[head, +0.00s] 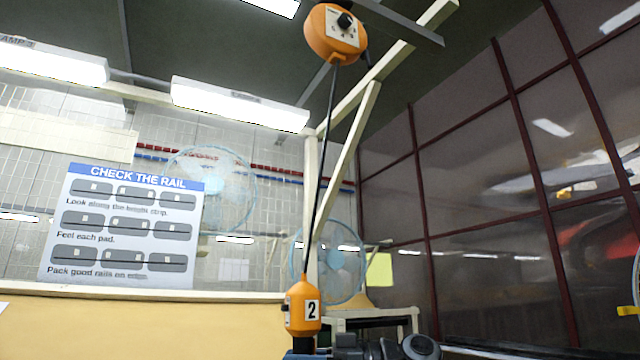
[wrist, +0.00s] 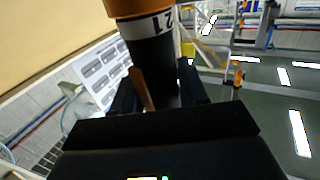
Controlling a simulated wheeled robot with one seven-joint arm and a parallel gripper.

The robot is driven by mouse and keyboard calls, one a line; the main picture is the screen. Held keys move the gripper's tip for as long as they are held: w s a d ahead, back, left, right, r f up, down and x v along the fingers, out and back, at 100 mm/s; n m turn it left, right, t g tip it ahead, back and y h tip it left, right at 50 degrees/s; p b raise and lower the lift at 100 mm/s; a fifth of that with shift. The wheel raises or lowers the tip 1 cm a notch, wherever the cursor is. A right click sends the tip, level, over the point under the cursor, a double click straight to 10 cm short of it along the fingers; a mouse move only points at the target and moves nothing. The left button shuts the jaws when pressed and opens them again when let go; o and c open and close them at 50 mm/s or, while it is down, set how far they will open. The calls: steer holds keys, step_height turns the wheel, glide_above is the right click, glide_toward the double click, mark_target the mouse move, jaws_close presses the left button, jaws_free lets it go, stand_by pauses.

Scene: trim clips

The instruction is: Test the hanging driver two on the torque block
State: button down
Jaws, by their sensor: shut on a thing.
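The hanging driver two (head: 303,308) is orange with a white label marked 2. It hangs on a dark cord below an orange balancer with a dial (head: 336,33); the cord leans slightly. My gripper (head: 322,350) is at the bottom edge of the head view, at the driver's dark lower part. In the wrist view the driver's black barrel (wrist: 155,62) with its pale numbered band stands between the fingers of my gripper (wrist: 160,98), which is shut on it. The driver's lower end is hidden. I cannot make out the torque block in either view.
A "Check the rail" poster (head: 122,225) stands at the left, above a tan panel (head: 140,325). Two fans (head: 333,262) are behind. A pale post with a slanted brace (head: 345,155) rises behind the cord. Dark glazed panels (head: 480,200) fill the right.

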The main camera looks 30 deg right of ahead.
steer(key=shift+f, duration=0.4)
